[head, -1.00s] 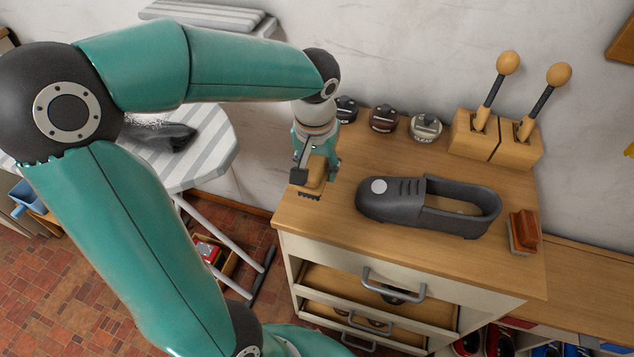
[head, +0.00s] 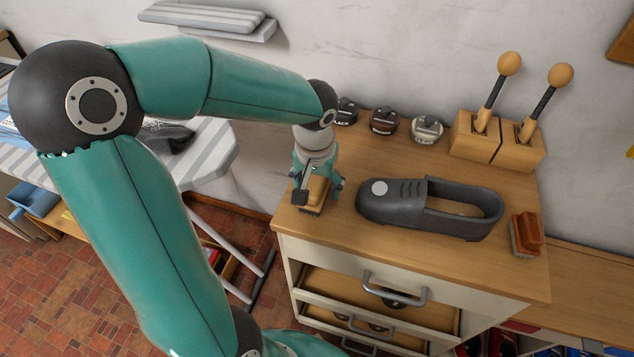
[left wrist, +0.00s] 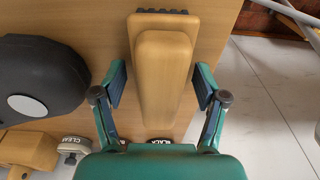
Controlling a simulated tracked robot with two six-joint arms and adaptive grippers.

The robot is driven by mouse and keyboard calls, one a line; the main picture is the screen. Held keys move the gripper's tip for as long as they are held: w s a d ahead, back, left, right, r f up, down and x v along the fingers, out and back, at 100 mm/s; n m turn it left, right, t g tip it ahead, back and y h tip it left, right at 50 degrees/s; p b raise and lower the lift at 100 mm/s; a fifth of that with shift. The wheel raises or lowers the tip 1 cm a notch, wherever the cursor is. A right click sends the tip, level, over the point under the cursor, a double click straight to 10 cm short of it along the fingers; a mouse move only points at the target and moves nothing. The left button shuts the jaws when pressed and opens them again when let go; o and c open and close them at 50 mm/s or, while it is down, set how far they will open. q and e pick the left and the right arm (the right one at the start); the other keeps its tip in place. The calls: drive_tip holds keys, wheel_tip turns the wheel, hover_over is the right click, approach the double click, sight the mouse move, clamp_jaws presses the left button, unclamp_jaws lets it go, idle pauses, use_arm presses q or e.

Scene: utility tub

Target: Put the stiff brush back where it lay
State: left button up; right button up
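The stiff brush (head: 315,194), a light wooden block with dark bristles, is at the left front corner of the wooden cabinet top. It also shows in the left wrist view (left wrist: 162,75), lying lengthwise between my fingers. My left gripper (head: 318,187) points down over the brush. Its two fingers (left wrist: 160,86) stand either side of the brush with a gap on both sides, so it is open and not holding it. The brush appears to rest bristles down on the top. My right gripper is not in view.
A dark grey shoe (head: 375,212) lies right of the brush, with a reddish brush (head: 526,235) beyond it. Several polish tins (head: 384,121) and wooden blocks with knobbed handles (head: 474,136) stand along the wall. The cabinet top's (head: 300,226) front edge is close to the brush.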

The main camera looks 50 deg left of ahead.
sight(316, 183)
use_arm(q)
drive_tip(key=shift+r, duration=0.15)
drive_tip(key=shift+r, duration=0.25)
drive_tip(key=r, duration=0.3)
drive_tip(key=r+p, duration=0.1)
drive_tip(key=r, duration=0.3)
drive_tip(key=s+d+r+p, duration=0.1)
drive_tip(key=r, duration=0.3)
drive_tip(key=shift+r, duration=0.2)
drive_tip(key=shift+s, duration=0.1)
